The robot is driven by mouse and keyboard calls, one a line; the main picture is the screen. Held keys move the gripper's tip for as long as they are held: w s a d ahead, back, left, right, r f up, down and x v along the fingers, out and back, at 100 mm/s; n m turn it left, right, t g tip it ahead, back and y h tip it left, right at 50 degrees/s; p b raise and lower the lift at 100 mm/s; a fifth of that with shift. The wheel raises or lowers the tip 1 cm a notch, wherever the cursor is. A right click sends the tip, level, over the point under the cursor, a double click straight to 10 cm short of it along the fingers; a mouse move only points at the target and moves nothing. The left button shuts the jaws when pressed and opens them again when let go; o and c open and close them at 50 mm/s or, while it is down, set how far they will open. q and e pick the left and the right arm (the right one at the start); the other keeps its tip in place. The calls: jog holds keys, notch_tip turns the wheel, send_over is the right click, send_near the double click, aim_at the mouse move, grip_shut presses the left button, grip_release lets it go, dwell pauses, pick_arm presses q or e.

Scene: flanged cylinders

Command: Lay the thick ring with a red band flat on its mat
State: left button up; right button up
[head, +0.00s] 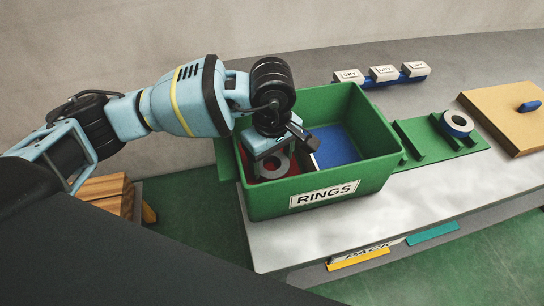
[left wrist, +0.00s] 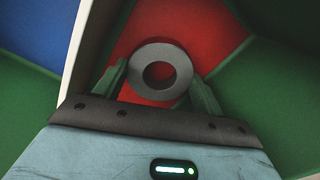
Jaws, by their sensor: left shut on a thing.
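The thick grey ring (head: 273,174) is in my left gripper (head: 272,162), inside the left compartment of the green bin (head: 347,185). In the left wrist view, the ring (left wrist: 160,49) sits between both fingers with its round face toward the camera. Its red band cannot be made out. The red mat (left wrist: 208,28) lies below it on the compartment floor and shows in part in the head view. The ring looks roughly level over the mat; whether it touches is unclear. My right gripper is not in view.
A pale divider (left wrist: 85,48) separates the red mat from the blue mat (head: 335,146). The bin walls stand close around my gripper. A blue-banded ring (head: 457,123) sits on a green rack at right, beside a wooden board (head: 507,113). Small labelled blocks (head: 383,73) stand behind.

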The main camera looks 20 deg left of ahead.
pick_arm(q)
jog(key=o, duration=1.5)
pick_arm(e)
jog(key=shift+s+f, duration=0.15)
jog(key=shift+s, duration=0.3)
pick_arm(q)
jog(key=shift+r, duration=0.1)
notch_tip(320, 180, up, 12)
jog(key=shift+b, duration=0.3)
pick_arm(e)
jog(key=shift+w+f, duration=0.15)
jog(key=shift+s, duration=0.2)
